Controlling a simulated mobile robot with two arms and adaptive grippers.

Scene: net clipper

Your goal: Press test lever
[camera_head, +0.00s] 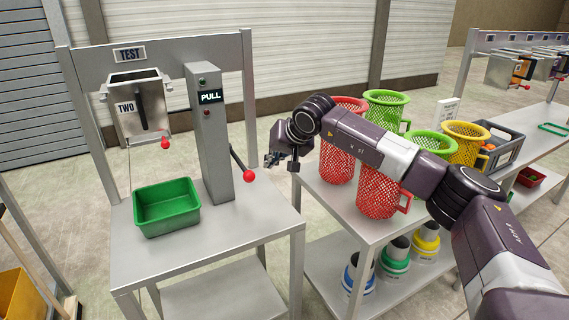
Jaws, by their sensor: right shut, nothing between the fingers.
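The test station has a grey post (212,140) with a "PULL" sign (210,97). A dark lever with a red ball knob (249,176) sticks out low on the post's right side and slants down to the right. My right gripper (272,161) is just right of and slightly above the knob in the picture, apart from it, shut and empty. A metal box marked "TWO" (140,107) hangs under the "TEST" sign (129,55), with its own red knob (165,143). My left gripper is not in view.
A green bin (167,207) stands on the test table (215,245), left of the post. Red, green and yellow mesh baskets (378,192) crowd the table to the right, beneath my right arm. A grey crate (499,146) stands farther right.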

